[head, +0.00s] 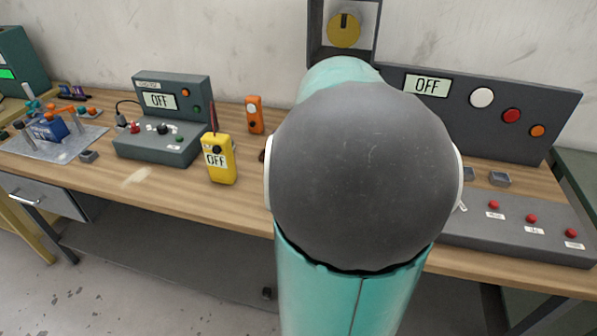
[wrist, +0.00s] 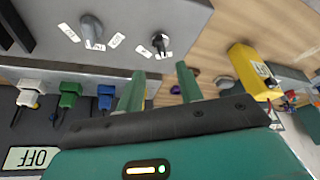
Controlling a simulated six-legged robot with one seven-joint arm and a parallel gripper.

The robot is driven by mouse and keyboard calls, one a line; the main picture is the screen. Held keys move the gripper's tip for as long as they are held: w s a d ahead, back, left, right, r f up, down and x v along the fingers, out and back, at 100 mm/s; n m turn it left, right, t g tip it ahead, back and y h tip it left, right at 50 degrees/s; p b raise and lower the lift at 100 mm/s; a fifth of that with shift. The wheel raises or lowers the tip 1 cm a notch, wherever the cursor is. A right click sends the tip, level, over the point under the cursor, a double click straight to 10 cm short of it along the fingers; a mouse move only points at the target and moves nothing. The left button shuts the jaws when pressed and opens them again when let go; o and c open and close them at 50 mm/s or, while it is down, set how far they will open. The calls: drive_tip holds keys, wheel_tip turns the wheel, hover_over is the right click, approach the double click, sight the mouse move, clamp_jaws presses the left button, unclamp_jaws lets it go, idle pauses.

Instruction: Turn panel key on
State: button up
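The grey panel (head: 478,112) at the right of the bench shows OFF on its display (head: 427,85). The sloped console (head: 520,228) stands in front of it. In the wrist view, the console (wrist: 150,15) carries a small dark round switch (wrist: 160,42) with labels, which looks like the key. A larger grey knob (wrist: 92,30) is beside it. My gripper (wrist: 160,70) is open and empty, its fingers apart just short of the small switch and roughly in line with it. In the head view, my arm hides the gripper and this part of the console.
A yellow meter (head: 220,158) reading OFF stands left of my arm; it also shows in the wrist view (wrist: 247,72). White, green (wrist: 70,93) and blue plugs sit in the panel close to my fingers. Red buttons (head: 532,218) line the console's right part. Bare bench lies in front of the meter.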

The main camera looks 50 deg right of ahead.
drive_tip(key=x, duration=1)
drive_tip(key=shift+w+f, duration=0.15)
drive_tip(key=shift+f, duration=0.25)
clamp_jaws()
